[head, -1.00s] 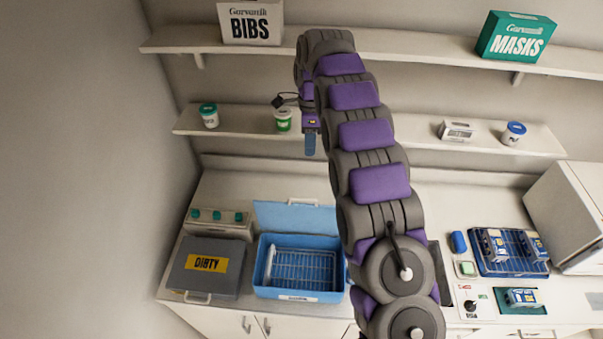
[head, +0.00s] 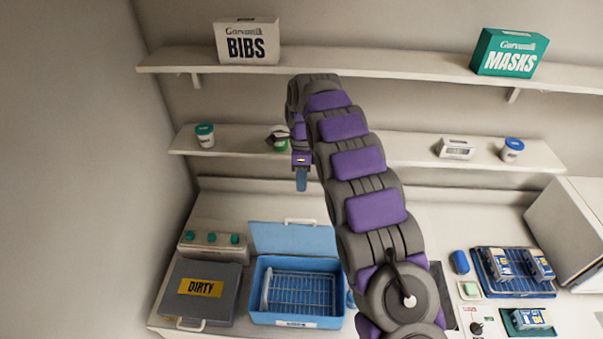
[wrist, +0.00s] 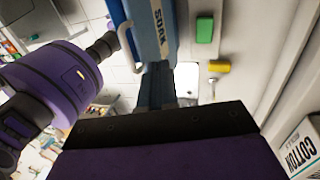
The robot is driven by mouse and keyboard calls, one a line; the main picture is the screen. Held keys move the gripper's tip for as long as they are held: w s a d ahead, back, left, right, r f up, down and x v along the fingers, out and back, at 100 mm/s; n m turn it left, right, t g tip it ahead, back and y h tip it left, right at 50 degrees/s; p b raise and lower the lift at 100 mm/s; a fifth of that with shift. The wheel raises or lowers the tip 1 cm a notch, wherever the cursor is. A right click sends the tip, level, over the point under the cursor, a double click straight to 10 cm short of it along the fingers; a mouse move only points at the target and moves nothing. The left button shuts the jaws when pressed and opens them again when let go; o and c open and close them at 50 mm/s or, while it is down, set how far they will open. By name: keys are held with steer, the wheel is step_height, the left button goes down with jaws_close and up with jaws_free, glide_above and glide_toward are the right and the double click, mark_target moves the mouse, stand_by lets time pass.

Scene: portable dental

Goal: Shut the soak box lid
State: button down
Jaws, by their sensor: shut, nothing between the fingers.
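The blue soak box (head: 296,319) stands on the counter with a wire rack inside. Its blue lid (head: 293,239) is open, raised at the back of the box, with a pale handle (head: 300,221) on its top edge. My gripper (head: 301,180) is shut and empty, pointing down above the lid handle in the head view. In the wrist view the shut fingers (wrist: 158,85) point towards a blue part lettered SOAK (wrist: 157,25), with the pale handle (wrist: 127,45) beside it. I cannot tell whether the fingers touch it.
A grey DIRTY box (head: 205,308) stands left of the soak box. Behind my gripper is a shelf (head: 235,142) with small tubs; a higher shelf holds BIBS (head: 247,42) and MASKS (head: 509,53) boxes. A blue tray (head: 520,288) lies at right.

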steer(key=s+f+p, duration=0.1)
steer(key=s+f, duration=0.3)
steer(key=s, duration=0.1)
steer(key=shift+f+p, duration=0.3)
steer(key=shift+f, duration=0.1)
steer(key=shift+s, duration=0.1)
stand_by(0.5)
